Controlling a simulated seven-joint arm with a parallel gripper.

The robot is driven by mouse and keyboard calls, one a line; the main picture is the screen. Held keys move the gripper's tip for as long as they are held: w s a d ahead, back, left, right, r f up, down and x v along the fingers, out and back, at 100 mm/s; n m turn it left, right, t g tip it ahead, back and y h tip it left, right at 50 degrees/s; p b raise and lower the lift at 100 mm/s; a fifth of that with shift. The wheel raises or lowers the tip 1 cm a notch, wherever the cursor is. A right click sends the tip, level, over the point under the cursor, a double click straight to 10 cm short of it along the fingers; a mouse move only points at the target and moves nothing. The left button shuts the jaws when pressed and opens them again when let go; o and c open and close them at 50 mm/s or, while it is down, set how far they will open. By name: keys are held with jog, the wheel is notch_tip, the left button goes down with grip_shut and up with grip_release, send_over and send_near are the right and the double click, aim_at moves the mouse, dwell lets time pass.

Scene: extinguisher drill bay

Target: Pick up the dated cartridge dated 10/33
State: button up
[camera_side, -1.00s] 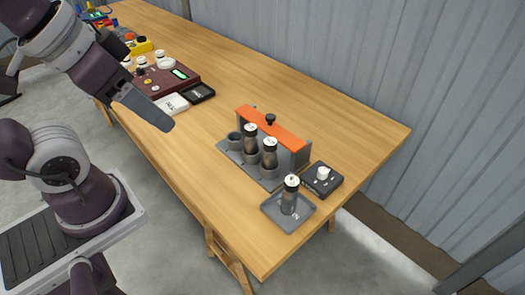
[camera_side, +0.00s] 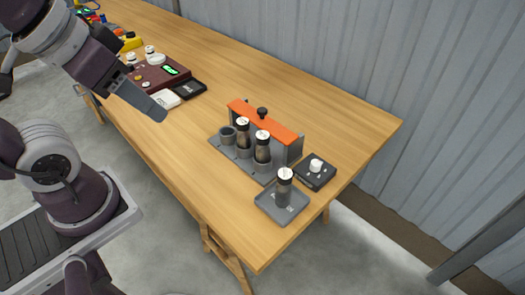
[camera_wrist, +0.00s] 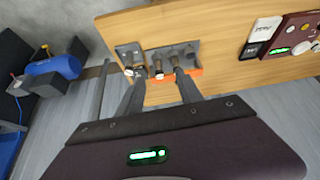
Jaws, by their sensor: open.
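Three dark cartridges with white caps stand upright in the side view. One (camera_side: 284,188) stands on a grey tray (camera_side: 269,209); two (camera_side: 243,137) (camera_side: 262,148) stand in cups of a grey rack (camera_side: 223,145) with an orange top bar (camera_side: 282,131). A cup at the rack's left end (camera_side: 228,134) looks empty. The dates are too small to read. My gripper (camera_side: 155,108) is up and to the left of the rack, apart from everything. In the wrist view my gripper (camera_wrist: 157,88) is open and empty, its two fingers apart, with the rack beyond.
A black box with a white knob (camera_side: 315,173) stands right of the tray. A maroon box (camera_side: 160,79) with a green display and white-capped items stands farther back, beside a white card (camera_side: 166,99) and a black tray (camera_side: 190,90). Bare wooden table (camera_side: 310,95) lies behind the rack.

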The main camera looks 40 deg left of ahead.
jog(key=w+a+f+n+y, duration=0.2)
jog(key=w+a+f+n, duration=0.25)
jog(key=w, duration=0.25)
jog(key=n+t+h, duration=0.6)
jog(key=n+h, duration=0.4)
jog(key=n, duration=1.4)
send_near(262, 135)
jog(key=f+x, duration=0.1)
jog(key=x, duration=0.9)
grip_shut()
